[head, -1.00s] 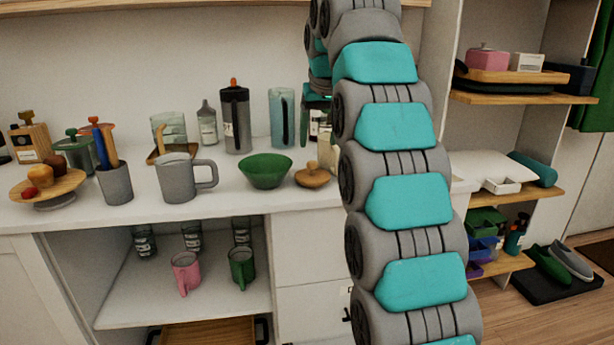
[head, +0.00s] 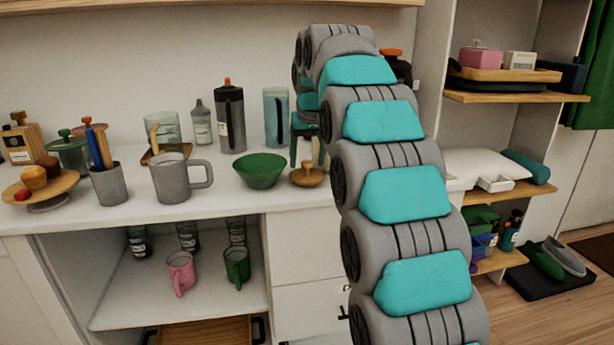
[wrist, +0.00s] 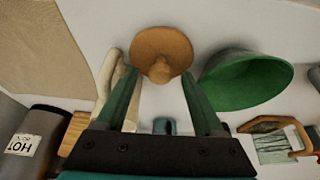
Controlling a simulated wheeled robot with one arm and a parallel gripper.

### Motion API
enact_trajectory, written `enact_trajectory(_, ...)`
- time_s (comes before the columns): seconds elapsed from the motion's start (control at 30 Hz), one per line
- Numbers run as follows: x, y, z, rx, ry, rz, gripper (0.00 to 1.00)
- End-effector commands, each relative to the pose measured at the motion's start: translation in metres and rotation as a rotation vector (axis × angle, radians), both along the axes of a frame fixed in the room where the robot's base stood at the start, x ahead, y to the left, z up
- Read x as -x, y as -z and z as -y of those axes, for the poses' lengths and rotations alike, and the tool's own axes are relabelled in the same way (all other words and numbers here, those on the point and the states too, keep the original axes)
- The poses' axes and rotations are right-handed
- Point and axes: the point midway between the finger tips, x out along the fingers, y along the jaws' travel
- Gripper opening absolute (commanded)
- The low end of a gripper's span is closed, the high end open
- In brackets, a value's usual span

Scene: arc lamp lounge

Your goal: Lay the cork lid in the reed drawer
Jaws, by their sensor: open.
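The cork lid (head: 307,175) is a round brown disc with a knob. It lies on the white counter, right of the green bowl. In the wrist view the lid (wrist: 160,42) is just beyond my fingertips, with its knob between the lines of the two fingers. My gripper (head: 306,158) points down over the lid, open and empty; its two dark green fingers also show in the wrist view (wrist: 161,82). White drawer fronts (head: 305,240) are below the counter, partly hidden by my arm. I cannot tell which is the reed drawer.
The green bowl (head: 260,171) stands close to the lid. A cream object (wrist: 108,85) is beside one finger. A grey mug (head: 171,178), a dark flask (head: 230,118) and a clear pitcher (head: 276,117) stand nearby. A beige surface (wrist: 45,45) fills one wrist-view corner.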

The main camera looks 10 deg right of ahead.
Motion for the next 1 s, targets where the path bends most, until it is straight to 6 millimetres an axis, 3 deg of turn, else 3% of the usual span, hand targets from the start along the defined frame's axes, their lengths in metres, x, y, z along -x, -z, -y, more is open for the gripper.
enact_trajectory(0.13,0.0001,0.0000,0.0001,0.000,0.000,-0.001,0.70)
enact_trajectory(0.77,0.0004,0.0003,0.0001,0.000,0.000,-0.002,0.00)
enact_trajectory(1.0,0.0004,0.0004,0.0001,0.000,0.000,-0.002,0.00)
